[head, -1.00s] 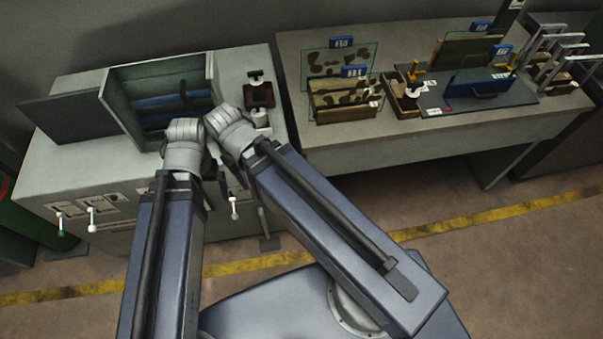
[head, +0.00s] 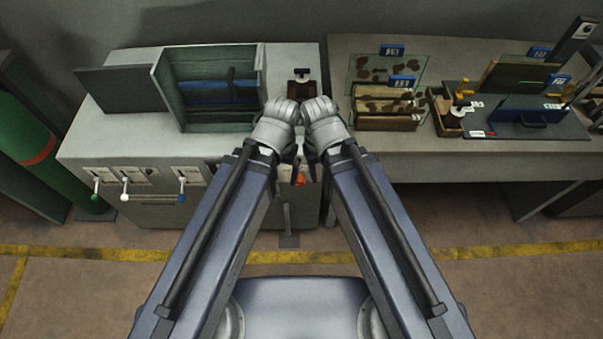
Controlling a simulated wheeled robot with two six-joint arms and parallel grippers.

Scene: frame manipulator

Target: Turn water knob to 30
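Small lever knobs with dials stick out from the front of the left grey bench in the head view. One has a green tip (head: 95,190), one a white tip (head: 124,190) and one a blue tip (head: 181,192). An orange-red piece (head: 301,179) shows further right, partly covered by my arms. I cannot read the dial markings or tell which knob is for water. My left gripper (head: 289,157) and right gripper (head: 313,166) are close together at the bench front, right of the blue-tipped lever. Their wrists hide most of them, so their fingers cannot be made out.
An open green box (head: 165,85) stands on the left bench (head: 110,135). Glass panels and wooden holders stand on the right table (head: 440,160). A green gas cylinder (head: 45,150) stands at the left. A yellow line (head: 80,252) crosses the clear floor.

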